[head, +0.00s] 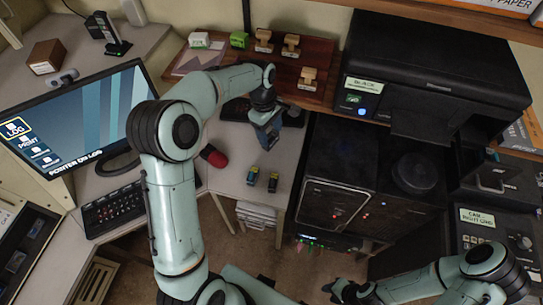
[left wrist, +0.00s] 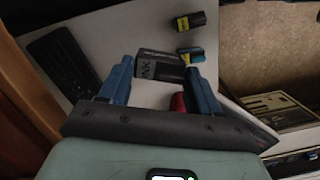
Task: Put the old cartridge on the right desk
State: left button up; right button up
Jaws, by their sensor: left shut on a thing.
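My left gripper (head: 268,140) reaches over the pale desk (head: 228,178) right of the monitor. In the left wrist view its blue fingers (left wrist: 160,82) are shut on a dark block (left wrist: 155,65) with light lettering, which looks like the old cartridge. In the head view the gripper mostly hides this block. Two small cartridges stand on the desk in front of it, one with blue and yellow (head: 252,175) and one black and yellow (head: 273,182). My right gripper (head: 342,291) is low at the bottom, away from the desk; its fingers are unclear.
A red mouse (head: 214,156) lies on the pale desk. A wooden board with stamps (head: 291,46) is behind. The black printer (head: 430,65) and a dark cabinet (head: 340,165) stand to the right. The monitor (head: 80,115) and keyboard (head: 114,208) are left.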

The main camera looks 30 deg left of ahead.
pick_arm(q)
notch_tip(320, 180, down, 14)
dwell(0.5)
jog(key=shift+f, duration=0.1)
jog(key=o, duration=1.1)
jog(key=shift+f+b, duration=0.1)
jog(key=shift+b, duration=0.2)
jog(key=shift+c, duration=0.2)
notch_tip(320, 180, up, 12)
jog(key=a, duration=0.1)
jog(key=shift+w+a+p, duration=0.2)
jog(key=shift+a+p, duration=0.2)
